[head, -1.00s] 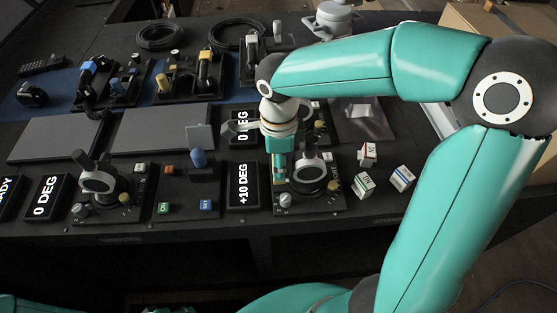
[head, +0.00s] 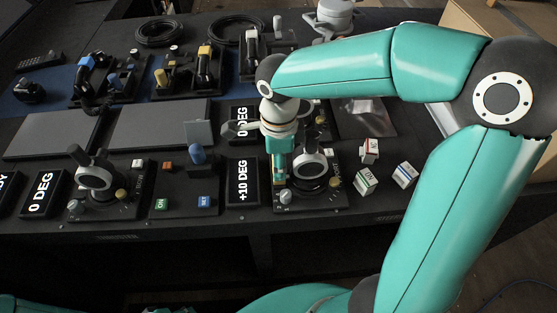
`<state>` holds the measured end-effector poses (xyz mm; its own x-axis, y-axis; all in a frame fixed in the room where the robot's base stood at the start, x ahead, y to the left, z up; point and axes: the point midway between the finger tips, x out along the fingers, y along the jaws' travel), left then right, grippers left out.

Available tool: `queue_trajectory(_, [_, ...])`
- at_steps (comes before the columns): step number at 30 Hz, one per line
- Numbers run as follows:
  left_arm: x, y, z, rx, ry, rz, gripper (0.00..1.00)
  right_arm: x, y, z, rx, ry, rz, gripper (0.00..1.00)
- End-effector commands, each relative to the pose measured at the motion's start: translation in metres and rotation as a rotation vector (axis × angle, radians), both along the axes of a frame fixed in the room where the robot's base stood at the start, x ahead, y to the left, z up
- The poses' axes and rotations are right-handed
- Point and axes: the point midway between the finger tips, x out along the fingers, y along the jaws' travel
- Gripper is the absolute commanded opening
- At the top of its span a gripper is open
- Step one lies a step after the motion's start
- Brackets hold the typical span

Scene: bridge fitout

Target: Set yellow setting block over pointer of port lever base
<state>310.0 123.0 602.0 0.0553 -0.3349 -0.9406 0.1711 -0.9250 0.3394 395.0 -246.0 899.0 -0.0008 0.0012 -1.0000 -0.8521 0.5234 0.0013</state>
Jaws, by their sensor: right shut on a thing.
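My right gripper (head: 280,172) points down at the left side of the right-hand lever base (head: 322,198), beside its ringed lever (head: 309,163). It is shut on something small. A little yellow-orange shows between the fingers, but the held thing is mostly hidden, so I cannot tell its outline. The base's pointer is not clearly visible, and I cannot tell whether the held thing touches the base. A second, similar lever base (head: 110,207) stands at the left, with a ringed lever (head: 94,170). My left gripper is out of view.
A +10 DEG display (head: 243,184) stands just left of the gripper, and a 0 DEG display (head: 42,194) at far left. Several lettered white blocks, one here (head: 367,182), lie to the right. A blue-knobbed unit (head: 184,188) sits mid-table. Grey pads (head: 160,124) lie behind.

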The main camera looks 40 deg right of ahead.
Motion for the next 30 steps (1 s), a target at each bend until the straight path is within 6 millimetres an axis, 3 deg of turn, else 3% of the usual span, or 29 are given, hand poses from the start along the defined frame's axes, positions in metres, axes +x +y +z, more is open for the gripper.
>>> queue_trajectory(30, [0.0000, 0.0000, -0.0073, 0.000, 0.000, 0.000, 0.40, 0.0002, 0.0000, -0.0064, -0.001, -0.001, 0.000, 0.06])
